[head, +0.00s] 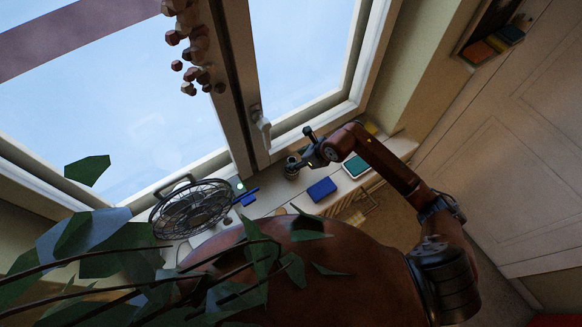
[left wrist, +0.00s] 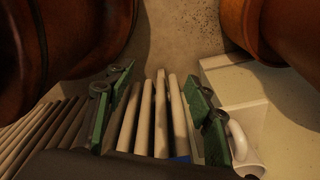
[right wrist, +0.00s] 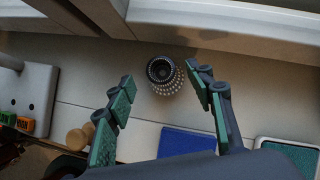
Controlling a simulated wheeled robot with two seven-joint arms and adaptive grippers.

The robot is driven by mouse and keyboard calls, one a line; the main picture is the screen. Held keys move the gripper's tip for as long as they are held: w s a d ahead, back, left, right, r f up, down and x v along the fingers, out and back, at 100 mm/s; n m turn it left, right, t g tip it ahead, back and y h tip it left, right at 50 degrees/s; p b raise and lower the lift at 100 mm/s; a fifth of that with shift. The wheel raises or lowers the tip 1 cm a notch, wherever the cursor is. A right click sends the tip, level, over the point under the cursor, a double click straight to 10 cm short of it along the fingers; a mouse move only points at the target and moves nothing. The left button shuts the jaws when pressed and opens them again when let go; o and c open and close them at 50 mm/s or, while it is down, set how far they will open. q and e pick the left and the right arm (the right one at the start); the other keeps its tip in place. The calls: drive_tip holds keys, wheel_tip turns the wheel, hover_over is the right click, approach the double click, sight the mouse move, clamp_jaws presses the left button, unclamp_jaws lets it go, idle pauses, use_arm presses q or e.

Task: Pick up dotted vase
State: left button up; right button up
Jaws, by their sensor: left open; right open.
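The dotted vase (right wrist: 165,76) is small, dark and round, with pale dots and a dark open mouth. It stands on the windowsill below the window frame in the right wrist view. My right gripper (right wrist: 161,84) is open, with its green-padded fingers apart on the two sides of the vase; I cannot tell whether they touch it. In the head view the vase (head: 292,165) shows small beside my right gripper (head: 308,155). My left gripper (left wrist: 158,93) is open and empty, low in front of pale radiator bars (left wrist: 145,120).
A blue box (right wrist: 186,142) and a teal-topped tray (right wrist: 290,155) lie on the windowsill near the vase. A black fan (head: 192,208) stands further left. Plant leaves (head: 110,245) cover the lower left of the head view. A window handle (head: 262,128) juts out above the sill.

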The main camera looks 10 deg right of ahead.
sight(292, 161)
drive_tip(key=p+x, duration=0.1)
drive_tip(key=x, duration=0.2)
drive_tip(key=shift+w+a+f, duration=0.1)
drive_tip(key=shift+w+f, duration=0.05)
drive_tip(key=shift+f, duration=0.15)
drive_tip(key=shift+w+a+f, duration=0.15)
drive_tip(key=shift+f, duration=0.3)
use_arm(q)
drive_tip(key=shift+w+r, duration=0.85)
drive_tip(key=shift+w, duration=0.1)
use_arm(e)
drive_tip(key=shift+c, duration=0.7)
use_arm(q)
drive_tip(key=shift+s, duration=0.35)
use_arm(e)
clamp_jaws()
drive_tip(key=shift+r, duration=0.1)
